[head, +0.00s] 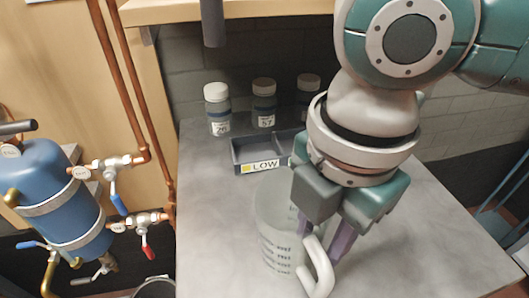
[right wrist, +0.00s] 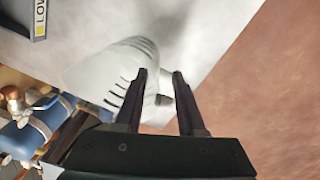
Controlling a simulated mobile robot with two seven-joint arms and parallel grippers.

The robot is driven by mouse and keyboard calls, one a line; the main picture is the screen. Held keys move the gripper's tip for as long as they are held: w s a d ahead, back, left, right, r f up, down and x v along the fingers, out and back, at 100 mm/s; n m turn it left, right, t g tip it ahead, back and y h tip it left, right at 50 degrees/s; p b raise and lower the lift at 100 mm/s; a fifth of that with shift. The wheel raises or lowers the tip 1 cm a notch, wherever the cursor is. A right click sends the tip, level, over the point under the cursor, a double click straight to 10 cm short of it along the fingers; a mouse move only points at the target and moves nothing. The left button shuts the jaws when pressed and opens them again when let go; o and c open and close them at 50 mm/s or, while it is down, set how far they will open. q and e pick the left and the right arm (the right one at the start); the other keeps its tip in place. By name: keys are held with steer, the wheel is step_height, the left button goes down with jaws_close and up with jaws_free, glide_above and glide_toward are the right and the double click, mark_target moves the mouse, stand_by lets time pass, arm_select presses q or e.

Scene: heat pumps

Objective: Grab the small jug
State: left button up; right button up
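The small jug (head: 276,235) is translucent, with dark measuring marks and a pale handle (head: 318,272). It stands upright on the grey tabletop (head: 440,240) near its front edge. It also shows in the right wrist view (right wrist: 98,72). My right gripper (head: 322,238) points down at the handle side of the jug. In the right wrist view its two dark fingers (right wrist: 160,75) are apart, with part of the handle showing between them. I cannot tell whether either finger touches it. My left gripper is not in view.
A dark tray (head: 240,154) labelled LOW sits behind the jug. Several white-capped bottles, one here (head: 217,108), stand at the back. A blue tank (head: 60,200) with copper pipes and valves is at the left. The tabletop right of the jug is clear.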

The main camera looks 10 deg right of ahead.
step_height(320, 180, down, 2)
steer(key=shift+f, duration=0.1)
steer(key=shift+w, duration=0.1)
jaws_close()
stand_by(1.4)
